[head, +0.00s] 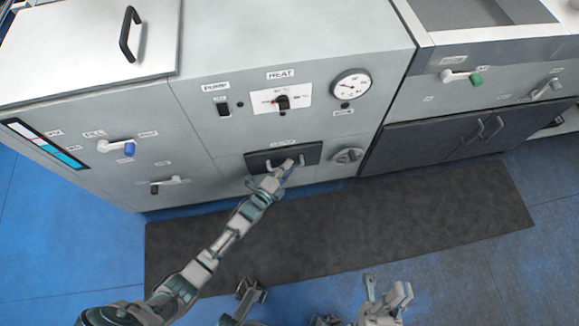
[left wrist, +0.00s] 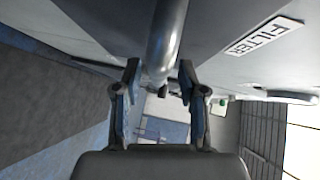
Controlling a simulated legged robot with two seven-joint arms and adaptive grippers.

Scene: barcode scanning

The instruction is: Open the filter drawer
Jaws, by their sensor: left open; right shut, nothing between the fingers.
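The filter drawer (head: 258,161) is a dark rectangular panel low on the grey machine front; it looks closed flush. Its handle (left wrist: 168,40) is a grey bar in the left wrist view, beside a FILTER label (left wrist: 264,36). My left gripper (head: 284,168) is at the drawer front and hides part of the handle. In the left wrist view my left gripper (left wrist: 160,80) is open, with the bar running between and beyond its two fingers; I cannot tell whether they touch it. My right gripper (head: 388,296) is shut and empty, low in the head view, away from the machine.
A round knob (head: 348,155) sits just right of the drawer. A heat dial (head: 283,101), a switch (head: 224,109) and a gauge (head: 351,84) are above it. Dark cupboard doors (head: 430,143) stand at the right. A dark mat (head: 430,215) covers the blue floor in front.

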